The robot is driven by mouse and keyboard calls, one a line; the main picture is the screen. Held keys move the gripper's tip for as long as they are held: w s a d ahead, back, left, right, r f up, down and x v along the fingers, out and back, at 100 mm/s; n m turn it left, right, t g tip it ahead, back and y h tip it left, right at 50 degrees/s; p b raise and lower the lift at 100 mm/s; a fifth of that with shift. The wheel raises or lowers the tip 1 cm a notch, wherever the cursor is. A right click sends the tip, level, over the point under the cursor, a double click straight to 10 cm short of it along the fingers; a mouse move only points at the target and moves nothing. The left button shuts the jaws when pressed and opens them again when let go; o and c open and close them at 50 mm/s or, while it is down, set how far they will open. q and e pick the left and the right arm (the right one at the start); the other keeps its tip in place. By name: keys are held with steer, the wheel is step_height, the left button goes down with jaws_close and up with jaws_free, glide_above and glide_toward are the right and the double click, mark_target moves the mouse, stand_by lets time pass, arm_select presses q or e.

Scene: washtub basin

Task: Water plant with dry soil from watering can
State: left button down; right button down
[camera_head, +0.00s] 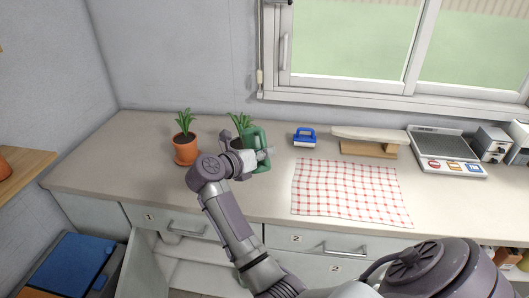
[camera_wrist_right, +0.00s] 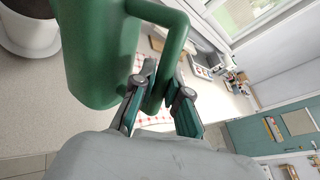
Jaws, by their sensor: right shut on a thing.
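The green watering can (camera_head: 254,143) is in my right gripper (camera_wrist_right: 160,92), whose fingers are closed around its handle (camera_wrist_right: 172,50). In the head view the can is above the left part of the counter, and my arm hides part of it. A plant in a terracotta pot (camera_head: 186,153) stands left of my gripper. A second plant (camera_head: 240,121) shows just behind the can, its pot mostly hidden. In the wrist view a white pot with dark soil (camera_wrist_right: 30,35) stands beside the can. I cannot tell which soil is dry. My left gripper is out of view.
Below the counter's left front, a cupboard door stands open. The counter's left end is clear.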

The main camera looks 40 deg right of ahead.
steer(key=shift+r, duration=0.1)
step_height(320, 180, down, 12)
steer(key=m+t+h+b, duration=0.1)
steer(key=m+h+b, duration=0.2)
steer(key=b, duration=1.5)
steer(key=shift+w+d+m, duration=0.15)
steer(key=shift+w+m, duration=0.25)
steer(key=shift+m, duration=0.5)
steer(key=shift+t, duration=0.3)
